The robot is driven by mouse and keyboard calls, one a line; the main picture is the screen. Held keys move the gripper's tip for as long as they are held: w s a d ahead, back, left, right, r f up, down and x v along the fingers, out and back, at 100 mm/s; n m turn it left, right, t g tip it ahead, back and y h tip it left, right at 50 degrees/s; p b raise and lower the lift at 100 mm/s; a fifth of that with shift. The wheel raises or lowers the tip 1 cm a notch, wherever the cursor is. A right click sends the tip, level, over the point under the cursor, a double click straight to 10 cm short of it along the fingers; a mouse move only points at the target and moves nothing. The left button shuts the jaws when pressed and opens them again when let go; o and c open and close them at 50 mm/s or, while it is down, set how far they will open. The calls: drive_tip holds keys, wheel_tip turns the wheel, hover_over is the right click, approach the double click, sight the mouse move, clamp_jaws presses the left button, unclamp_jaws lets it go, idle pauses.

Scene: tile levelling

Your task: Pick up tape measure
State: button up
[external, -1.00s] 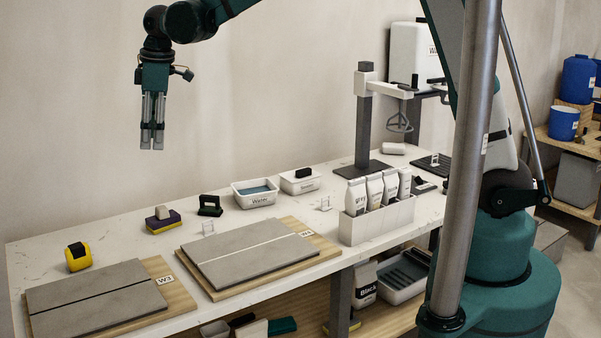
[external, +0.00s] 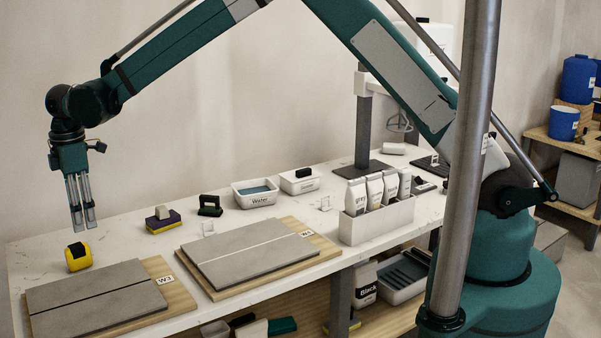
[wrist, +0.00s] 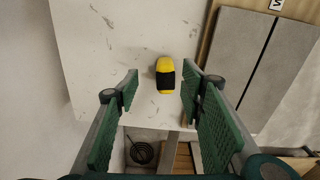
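The yellow and black tape measure (external: 78,257) stands on the white worktop at the far left, beside the tile board marked W3. My gripper (external: 83,225) is above it, pointing down, with a small gap between fingertips and tape measure in the external view. In the wrist view, the tape measure (wrist: 165,75) lies between and beyond the two green-padded fingers (wrist: 160,85). The fingers are apart and nothing is held.
The W3 board (external: 160,267) with grey tiles (external: 95,300) lies close to the right of the tape measure. A sponge (external: 163,224) and a black-handled float (external: 210,207) stand further right. The worktop (wrist: 110,50) around the tape measure is mostly clear.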

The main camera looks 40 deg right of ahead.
sight(85, 243)
drive_tip(key=shift+n, duration=0.4)
drive_tip(key=a+f, duration=0.1)
drive_tip(key=s+a+f, duration=0.1)
drive_tip(key=a+f, duration=0.1)
drive_tip(key=shift+s+a, duration=0.15)
drive_tip(key=shift+f, duration=1.3)
drive_tip(key=shift+f+b, duration=0.55)
drive_tip(key=shift+f, duration=2.1)
drive_tip(key=c, duration=1.1)
drive_tip(key=shift+r, duration=0.1)
